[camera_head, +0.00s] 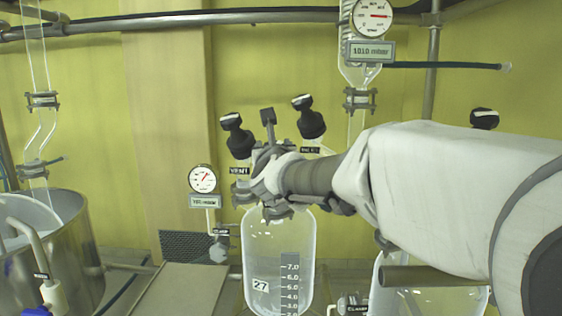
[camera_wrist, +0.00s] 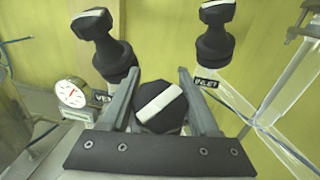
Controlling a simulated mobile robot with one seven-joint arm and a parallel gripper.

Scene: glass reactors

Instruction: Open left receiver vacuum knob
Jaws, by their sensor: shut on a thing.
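The left receiver is a clear glass vessel (camera_head: 262,250) marked 27, with a volume scale, in the head view. My gripper (camera_wrist: 158,76) is at its top, with one finger on each side of a black knob (camera_wrist: 160,106) with a white stripe. It is shut on this knob, whose stripe runs aslant in the wrist view. The knob's own label is hidden, so I cannot read that it is the vacuum knob. A black knob labelled VENT (camera_wrist: 105,45) stands to the left, and one labelled INLET (camera_wrist: 215,38) to the right.
A gauge (camera_head: 203,179) with a display hangs left of the receiver. Another gauge (camera_head: 371,18) reading 1010 mbar is above right. A further black knob (camera_head: 484,119) shows beyond my arm, with a second glass vessel (camera_head: 440,300) below it. A metal vessel (camera_head: 75,250) stands at left.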

